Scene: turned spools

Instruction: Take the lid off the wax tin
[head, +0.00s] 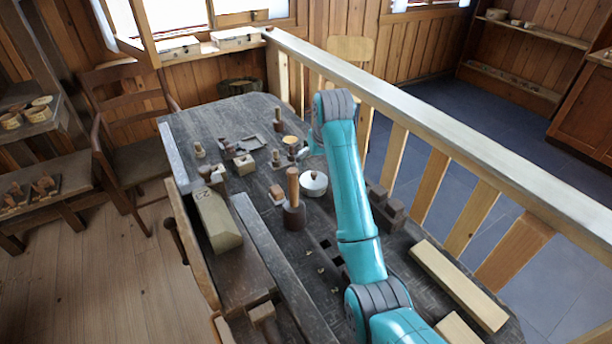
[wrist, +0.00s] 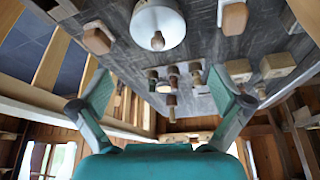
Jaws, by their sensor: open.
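The wax tin seems to be the round white tin (head: 313,184) on the dark workbench, right of the wooden mallet. Its lid is on, with a small knob on top. The tin lies beyond the fingertips, toward the top of that picture. In the head view my arm largely hides the gripper.
The mallet (head: 294,215) stands close left of the tin. Several small turned spools (wrist: 172,78) stand on the bench behind it. Wooden blocks (head: 245,165) and a long plane-like block (head: 217,220) lie to the left. A pale railing (head: 430,125) runs along the right side.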

